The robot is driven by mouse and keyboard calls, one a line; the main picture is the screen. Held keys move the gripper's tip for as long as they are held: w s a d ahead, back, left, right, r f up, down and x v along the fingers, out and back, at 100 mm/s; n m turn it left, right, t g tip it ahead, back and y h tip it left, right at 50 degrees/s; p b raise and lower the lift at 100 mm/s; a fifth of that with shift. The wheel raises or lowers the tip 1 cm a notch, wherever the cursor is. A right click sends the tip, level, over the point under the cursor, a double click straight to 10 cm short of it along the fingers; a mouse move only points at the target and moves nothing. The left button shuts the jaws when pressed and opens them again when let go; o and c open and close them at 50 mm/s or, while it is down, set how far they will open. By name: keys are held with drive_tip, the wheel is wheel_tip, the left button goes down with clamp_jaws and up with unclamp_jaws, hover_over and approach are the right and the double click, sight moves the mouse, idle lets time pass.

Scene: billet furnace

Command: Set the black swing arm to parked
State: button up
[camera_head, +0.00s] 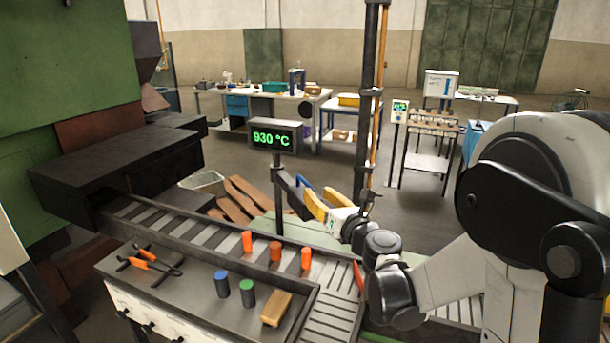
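A black swing arm (293,188) reaches from the dark post by the temperature display toward my gripper, down and to the right. A small blue piece (304,183) shows at its outer part, close to my fingertips; I cannot tell whether it belongs to the arm. My gripper (316,194) has a white body and two yellow fingers, which stand apart with a gap between them. It is just right of the swing arm. I cannot tell whether the fingers touch it. No parked marking is readable.
A display (275,136) reads 930 °C. A tall dark post (368,110) rises behind my gripper.

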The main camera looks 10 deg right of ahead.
sight(304, 180)
drive_tip(key=x, duration=0.8)
drive_tip(key=shift+w, duration=0.2)
clamp_jaws()
